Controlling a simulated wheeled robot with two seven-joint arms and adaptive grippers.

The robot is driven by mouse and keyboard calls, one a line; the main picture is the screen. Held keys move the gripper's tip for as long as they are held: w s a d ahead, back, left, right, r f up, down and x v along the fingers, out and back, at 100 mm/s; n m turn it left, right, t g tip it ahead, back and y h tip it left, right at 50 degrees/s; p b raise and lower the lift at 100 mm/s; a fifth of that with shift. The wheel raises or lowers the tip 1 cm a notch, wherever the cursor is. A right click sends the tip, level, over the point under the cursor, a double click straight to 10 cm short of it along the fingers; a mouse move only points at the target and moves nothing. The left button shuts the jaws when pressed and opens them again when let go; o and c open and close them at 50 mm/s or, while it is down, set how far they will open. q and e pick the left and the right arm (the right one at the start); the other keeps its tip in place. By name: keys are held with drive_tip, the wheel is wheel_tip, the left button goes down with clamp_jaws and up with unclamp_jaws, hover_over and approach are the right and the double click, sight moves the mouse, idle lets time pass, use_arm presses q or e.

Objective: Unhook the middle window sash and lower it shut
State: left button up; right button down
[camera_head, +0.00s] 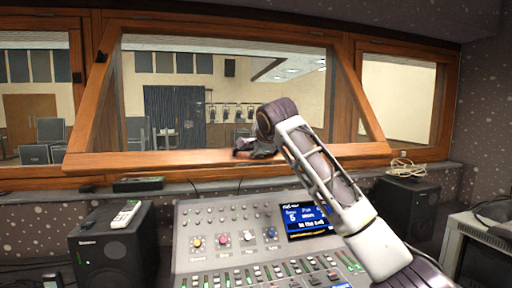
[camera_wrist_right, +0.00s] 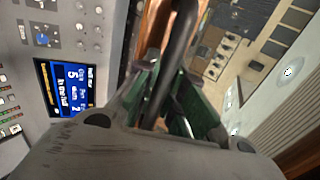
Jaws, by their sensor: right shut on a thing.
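The middle window sash (camera_head: 140,161) is a wooden frame tilted open, its bottom rail standing out from the wall towards me. Its slanting side rails run up to the window frame. My right gripper (camera_head: 246,150) is at the middle of the bottom rail. In the right wrist view my right gripper (camera_wrist_right: 172,95) is shut on a dark curved bar (camera_wrist_right: 182,32), which looks like the sash's handle, beside the wooden rail (camera_wrist_right: 152,35). The arm and fingers partly hide the handle in the head view. I cannot make out a hook clearly. My left gripper is not in view.
A mixing console (camera_head: 215,222) with faders and a blue screen (camera_head: 307,218) lies below the sash. Black speakers stand at left (camera_head: 110,245) and right (camera_head: 402,205). A coiled cable (camera_head: 405,169) sits on the right speaker. A small black box (camera_head: 138,184) lies on the ledge.

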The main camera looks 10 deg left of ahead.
drive_tip(key=shift+w+f, duration=0.55)
drive_tip(key=shift+w, duration=0.05)
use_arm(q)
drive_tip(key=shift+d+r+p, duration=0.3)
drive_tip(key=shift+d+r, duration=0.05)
use_arm(e)
drive_tip(key=shift+w+f, duration=0.1)
drive_tip(key=shift+f, duration=0.05)
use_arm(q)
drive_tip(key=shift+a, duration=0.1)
use_arm(e)
drive_tip(key=c, duration=1.2)
unclamp_jaws()
drive_tip(key=shift+d, duration=0.2)
drive_tip(key=shift+c, duration=0.2)
drive_tip(key=shift+a, duration=0.1)
